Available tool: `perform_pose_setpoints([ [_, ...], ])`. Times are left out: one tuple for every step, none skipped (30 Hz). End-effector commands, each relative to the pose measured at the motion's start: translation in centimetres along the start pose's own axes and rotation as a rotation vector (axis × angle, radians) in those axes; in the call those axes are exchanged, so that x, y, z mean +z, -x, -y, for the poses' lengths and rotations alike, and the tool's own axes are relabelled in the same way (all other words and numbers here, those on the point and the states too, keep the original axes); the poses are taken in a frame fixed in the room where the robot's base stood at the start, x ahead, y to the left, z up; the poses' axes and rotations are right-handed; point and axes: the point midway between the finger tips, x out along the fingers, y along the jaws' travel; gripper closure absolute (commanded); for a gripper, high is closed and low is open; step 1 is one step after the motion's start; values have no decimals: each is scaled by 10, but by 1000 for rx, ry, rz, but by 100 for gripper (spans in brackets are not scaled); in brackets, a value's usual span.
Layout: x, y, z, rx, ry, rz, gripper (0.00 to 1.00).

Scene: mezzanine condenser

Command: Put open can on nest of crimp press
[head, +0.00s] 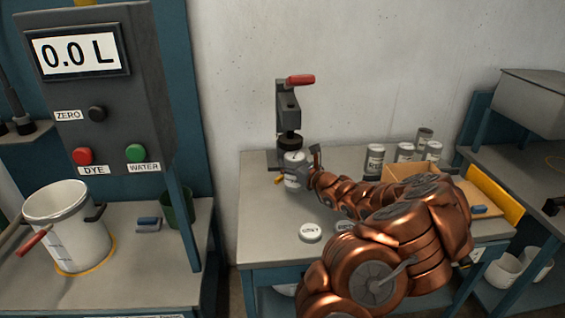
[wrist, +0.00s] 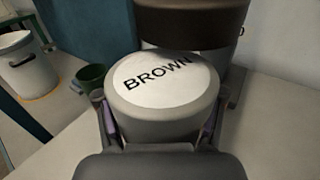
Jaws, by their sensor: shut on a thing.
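My gripper (wrist: 157,128) is shut on a can (wrist: 165,88), with one finger on each side. The can's top is covered by a pale disc marked BROWN, so no opening shows. In the head view the can (head: 292,170) is upright at the crimp press (head: 287,110), under its dark round head (head: 289,141). In the wrist view the dark press head (wrist: 190,22) is just beyond and above the can's far edge. The nest is hidden behind the can and gripper, so I cannot tell whether the can touches it.
Several labelled cans (head: 374,160) stand at the bench's back right, near an open cardboard box (head: 408,172). Loose round lids (head: 310,232) lie on the bench front. A dispenser (head: 97,90) and white bucket (head: 66,228) stand on the left bench.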

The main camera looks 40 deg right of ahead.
Motion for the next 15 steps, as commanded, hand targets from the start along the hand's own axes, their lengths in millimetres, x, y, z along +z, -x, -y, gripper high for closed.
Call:
perform_pose_setpoints([
  [0, -8, 3, 2, 3, -1, 90],
  [-1, -12, 5, 2, 2, -3, 90],
  [-3, -18, 8, 2, 0, -4, 90],
  [-3, -22, 9, 3, 1, -5, 90],
  [-3, -26, 11, 3, 2, -4, 90],
  [-2, -30, 14, 1, 4, -2, 91],
  [-3, -33, 16, 0, 3, -2, 91],
  [-3, -35, 18, -1, 2, -1, 91],
  [-4, -38, 19, 0, 0, -1, 91],
  [-4, -40, 19, 0, 0, -1, 91],
  [-5, -42, 20, 1, 0, -1, 91],
  [-5, -43, 20, 1, -1, -1, 91],
  [-5, -44, 21, 0, -1, 0, 91],
  [-5, -44, 21, 0, -2, 0, 91],
  [-5, -45, 22, 0, -2, 0, 91],
])
